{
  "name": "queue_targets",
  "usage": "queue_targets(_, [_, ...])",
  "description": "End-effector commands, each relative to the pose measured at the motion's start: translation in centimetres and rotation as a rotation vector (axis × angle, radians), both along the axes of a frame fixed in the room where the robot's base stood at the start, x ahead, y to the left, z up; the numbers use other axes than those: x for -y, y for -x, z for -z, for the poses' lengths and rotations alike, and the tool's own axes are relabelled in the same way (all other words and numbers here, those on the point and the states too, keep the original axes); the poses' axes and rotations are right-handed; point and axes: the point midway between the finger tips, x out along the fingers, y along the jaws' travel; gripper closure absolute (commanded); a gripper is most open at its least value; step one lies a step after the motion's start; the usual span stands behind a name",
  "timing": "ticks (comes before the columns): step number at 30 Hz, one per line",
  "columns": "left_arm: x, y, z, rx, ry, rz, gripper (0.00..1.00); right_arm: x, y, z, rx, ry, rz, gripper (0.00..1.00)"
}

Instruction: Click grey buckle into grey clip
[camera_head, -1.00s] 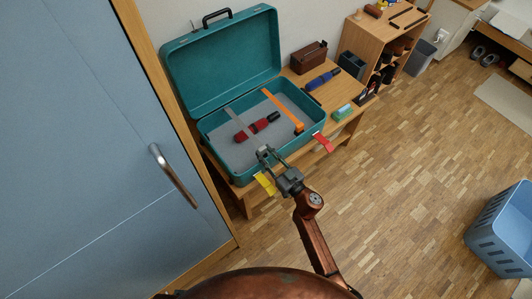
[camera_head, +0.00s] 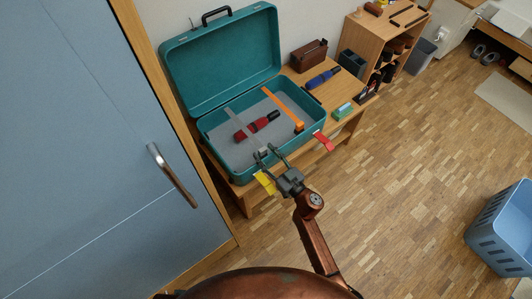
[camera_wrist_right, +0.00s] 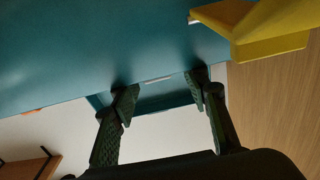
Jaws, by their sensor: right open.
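A teal suitcase (camera_head: 234,185) stands open on a wooden bench. A grey strap (camera_head: 244,130) runs across its inside toward the front wall, with a small grey end piece, seemingly the buckle (camera_head: 264,151), near the front rim. My right gripper (camera_head: 267,154) is open at the front of the case, its fingertips spread around or beside that end; contact cannot be told. In the right wrist view the open fingers (camera_wrist_right: 163,95) are before the teal wall, with a thin pale strip (camera_wrist_right: 157,79) between them. The grey clip cannot be made out. My left gripper is out of view.
A yellow tab (camera_head: 265,183) hangs at the front beside my right gripper; it looms close in the wrist view (camera_wrist_right: 270,40). A red tab (camera_head: 324,142) sticks out at the right. An orange strap (camera_head: 282,108) and a red-black tool (camera_head: 256,127) lie inside.

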Motion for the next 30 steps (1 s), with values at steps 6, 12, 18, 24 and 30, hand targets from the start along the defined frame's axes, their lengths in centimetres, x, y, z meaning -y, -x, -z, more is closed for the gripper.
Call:
queue_targets(6, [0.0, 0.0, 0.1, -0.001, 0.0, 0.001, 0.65, 2.7, 3.2, 1.0, -0.014, 0.009, 0.007, 0.54])
queue_targets(12, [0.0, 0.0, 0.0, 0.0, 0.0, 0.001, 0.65, 5.1, 6.5, 0.6, -0.008, 0.006, 0.007, 0.54])
queue_targets(18, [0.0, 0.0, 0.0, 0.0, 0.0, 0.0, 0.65, 6.6, 8.7, 0.3, -0.004, 0.003, 0.005, 0.54])
queue_targets(24, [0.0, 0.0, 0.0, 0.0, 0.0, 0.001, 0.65, 7.1, 9.3, 0.2, -0.002, 0.0, 0.005, 0.54])
queue_targets(30, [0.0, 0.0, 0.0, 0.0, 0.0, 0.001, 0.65, 7.1, 9.3, 0.1, -0.001, 0.0, 0.005, 0.54])
